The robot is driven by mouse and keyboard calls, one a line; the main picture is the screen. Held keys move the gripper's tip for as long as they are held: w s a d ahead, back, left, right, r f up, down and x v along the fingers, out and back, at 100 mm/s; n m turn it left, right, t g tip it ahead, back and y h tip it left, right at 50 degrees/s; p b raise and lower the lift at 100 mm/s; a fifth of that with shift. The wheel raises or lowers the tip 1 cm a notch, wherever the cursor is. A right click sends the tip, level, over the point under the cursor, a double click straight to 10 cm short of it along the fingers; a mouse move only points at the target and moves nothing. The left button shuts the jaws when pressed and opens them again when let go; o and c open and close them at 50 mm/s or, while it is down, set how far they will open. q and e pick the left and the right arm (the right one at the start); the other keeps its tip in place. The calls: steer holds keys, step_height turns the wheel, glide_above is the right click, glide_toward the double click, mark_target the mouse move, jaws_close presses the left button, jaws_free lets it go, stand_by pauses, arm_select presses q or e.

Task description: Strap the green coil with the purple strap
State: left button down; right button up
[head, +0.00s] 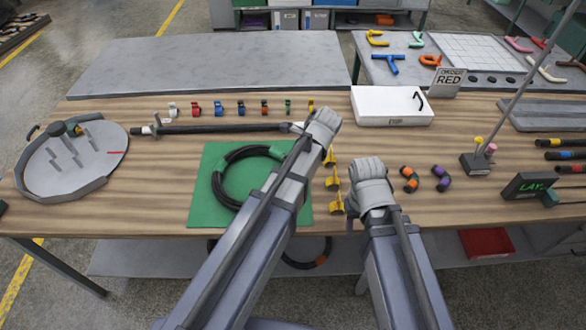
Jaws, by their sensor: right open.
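A dark hose coil (217,185) lies flat on a green mat (198,209), with a small green mark seeming to show at its upper right. My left arm crosses above and hides its right side. A small rolled strap with purple and black parts (441,178) lies on the table right of my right gripper. A similar orange and black one (410,179) lies beside it. My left gripper (324,124) is beyond the mat's upper right; its fingers are not clear. My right gripper (370,178) is open, left of the straps, and apart from them.
Yellow clips (333,182) stand between my grippers. A row of coloured clips (241,107) and a dark rod (215,128) lie behind the mat. A white box (392,106), a stand with a post (476,163) and a round grey tray (100,172) are around. A hose (321,260) shows below the table.

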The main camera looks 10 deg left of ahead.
arm_select(q)
steer(key=shift+f, duration=0.2)
stand_by(0.5)
steer(key=shift+f+b, duration=0.75)
steer(key=shift+b, duration=0.2)
steer(key=shift+f+b, duration=0.8)
